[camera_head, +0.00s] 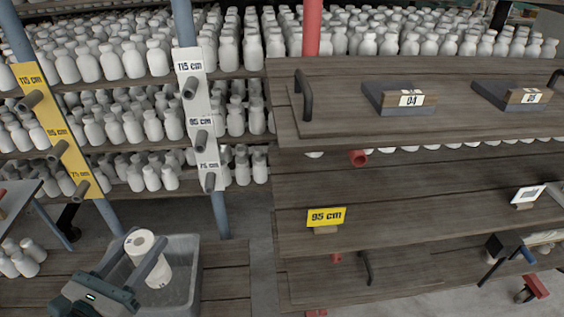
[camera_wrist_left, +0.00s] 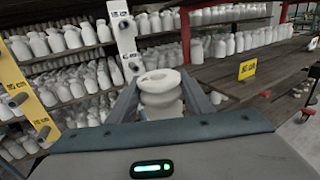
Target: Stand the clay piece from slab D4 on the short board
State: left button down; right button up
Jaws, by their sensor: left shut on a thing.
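My left gripper (camera_head: 138,258) is shut on a white, bottle-like clay piece (camera_head: 157,271) with a hole in its top. The piece looks roughly upright and shows between the fingers in the left wrist view (camera_wrist_left: 161,88). In the head view it appears in front of a grey bin; I cannot tell its height above it. Slab D4 (camera_head: 388,98) is a dark block with a white label on the top wooden board (camera_head: 340,115), with nothing standing on it. I cannot tell which board is the short one. My right gripper is not in view.
A second labelled slab (camera_head: 508,96) lies right of D4. A lower board (camera_head: 410,215) carries a yellow 95 cm sign (camera_head: 326,217) and is largely bare. The grey bin (camera_head: 187,290) is at lower left. Pegged height posts (camera_head: 197,110) and shelves of white bottles stand behind.

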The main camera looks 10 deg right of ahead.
aim_at(401, 264)
jog(key=k+l, duration=0.1)
jog(key=l, duration=0.95)
jog(key=k+l+z, duration=0.15)
jog(key=l, duration=0.9)
jog(key=i+j, duration=0.05)
